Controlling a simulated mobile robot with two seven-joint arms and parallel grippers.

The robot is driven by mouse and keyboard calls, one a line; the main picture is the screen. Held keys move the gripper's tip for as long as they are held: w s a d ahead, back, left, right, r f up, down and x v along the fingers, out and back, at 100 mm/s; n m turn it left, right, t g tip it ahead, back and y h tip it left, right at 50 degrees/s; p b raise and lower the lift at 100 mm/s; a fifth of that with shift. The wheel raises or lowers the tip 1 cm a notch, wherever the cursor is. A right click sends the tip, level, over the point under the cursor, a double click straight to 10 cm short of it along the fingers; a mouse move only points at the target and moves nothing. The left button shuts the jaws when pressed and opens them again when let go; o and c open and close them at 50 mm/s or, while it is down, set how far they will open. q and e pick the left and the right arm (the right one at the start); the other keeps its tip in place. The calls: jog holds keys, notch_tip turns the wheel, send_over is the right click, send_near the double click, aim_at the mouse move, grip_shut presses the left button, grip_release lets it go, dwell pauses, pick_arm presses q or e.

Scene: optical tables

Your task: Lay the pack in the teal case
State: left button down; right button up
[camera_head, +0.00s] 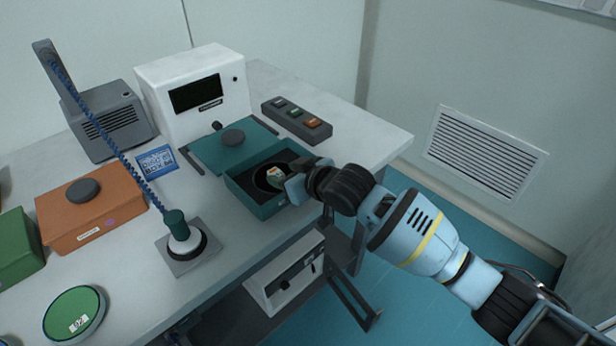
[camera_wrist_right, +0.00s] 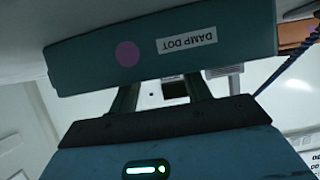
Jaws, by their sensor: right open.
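The teal case (camera_head: 256,206) stands open near the table's front edge, its teal lid (camera_head: 216,153) behind it. A small green, white and orange item, which looks like the pack (camera_head: 276,176), lies in the dark round recess inside the case. My right gripper (camera_head: 294,184) is open at the case's right end, close beside the pack. In the right wrist view, the case wall (camera_wrist_right: 90,57) shows upside down with a "DAMP DOT" label and a pink dot. The fingers pass behind that wall, so their tips are hidden. My left gripper is out of view.
An orange case (camera_head: 88,215), a green case (camera_head: 17,248) and a green disc (camera_head: 72,312) are on the left. A lamp-like stand (camera_head: 187,262) with a blue coiled cord is nearer. A white instrument (camera_head: 180,70) and a button box (camera_head: 298,118) stand behind.

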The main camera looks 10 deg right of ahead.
jog(key=p+v, duration=0.1)
jog(key=v, duration=0.8)
jog(key=shift+s, duration=0.1)
jog(key=s+d+f+m+h, duration=0.1)
jog(key=s+d+f+m, duration=0.1)
jog(key=s+f, duration=0.75)
jog(key=s+d+f+m+h, duration=0.1)
jog(key=s+d+f+m, duration=0.1)
jog(key=s+f, duration=0.75)
jog(key=s+d+f+g+h, duration=0.1)
jog(key=s+d+f, duration=0.2)
jog(key=s, duration=0.4)
jog(key=s+d+f+m+g+h, duration=0.1)
jog(key=s+d+f, duration=0.2)
jog(key=s, duration=0.5)
jog(key=s+d+f+h, duration=0.1)
jog(key=s+d+f, duration=0.2)
jog(key=s+f, duration=0.2)
jog(key=s, duration=0.3)
jog(key=shift+f+g+h, duration=0.25)
jog(key=shift+g+h, duration=0.15)
